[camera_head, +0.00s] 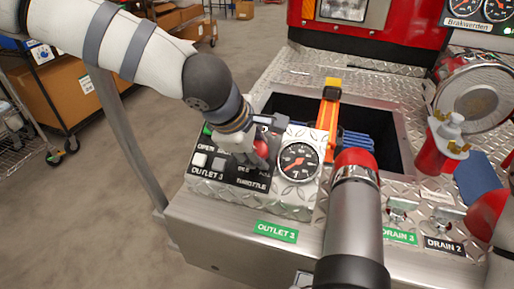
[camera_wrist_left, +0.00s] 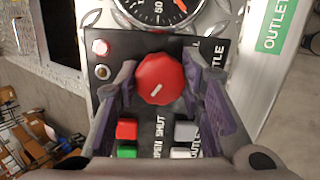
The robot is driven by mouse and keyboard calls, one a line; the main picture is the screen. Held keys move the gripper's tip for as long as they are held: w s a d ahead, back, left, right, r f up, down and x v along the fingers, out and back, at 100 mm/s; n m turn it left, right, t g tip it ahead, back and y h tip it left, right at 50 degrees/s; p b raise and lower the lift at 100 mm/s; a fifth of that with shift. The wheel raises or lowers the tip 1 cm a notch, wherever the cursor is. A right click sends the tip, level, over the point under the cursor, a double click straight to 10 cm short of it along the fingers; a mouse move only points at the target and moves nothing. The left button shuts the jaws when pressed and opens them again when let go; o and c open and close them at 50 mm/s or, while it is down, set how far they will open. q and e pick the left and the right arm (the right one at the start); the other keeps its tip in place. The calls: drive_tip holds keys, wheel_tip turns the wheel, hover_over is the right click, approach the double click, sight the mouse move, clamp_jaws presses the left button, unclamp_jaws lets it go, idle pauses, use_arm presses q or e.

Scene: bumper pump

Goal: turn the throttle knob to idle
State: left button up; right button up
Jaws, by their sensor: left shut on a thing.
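The red throttle knob (camera_head: 261,149) sits on the black control panel (camera_head: 238,177), above the THROTTLE label, and is partly hidden by my left gripper (camera_head: 253,152). In the left wrist view the knob (camera_wrist_left: 160,78) is round with a scalloped edge and a short white pointer mark, slanted and near its middle. The fingers of my left gripper (camera_wrist_left: 159,84) stand one on each side of the knob and are shut on it. The idle marking cannot be read, as the fingers cover the panel beside the knob.
A pressure gauge (camera_head: 298,162) is right of the knob. A thick metal pipe with a red collar (camera_head: 352,215) rises in front. An open bin (camera_head: 283,103) lies behind.

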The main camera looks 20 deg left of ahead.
use_arm(q)
drive_tip(key=n+t, duration=0.1)
drive_tip(key=n, duration=1)
drive_tip(key=shift+f+t, duration=0.1)
drive_tip(key=shift+t, duration=0.2)
drive_tip(key=shift+n+t+y, duration=0.3)
drive_tip(key=shift+n+y, duration=0.2)
drive_tip(key=shift+n, duration=1.7)
drive_tip(key=o, duration=1.2)
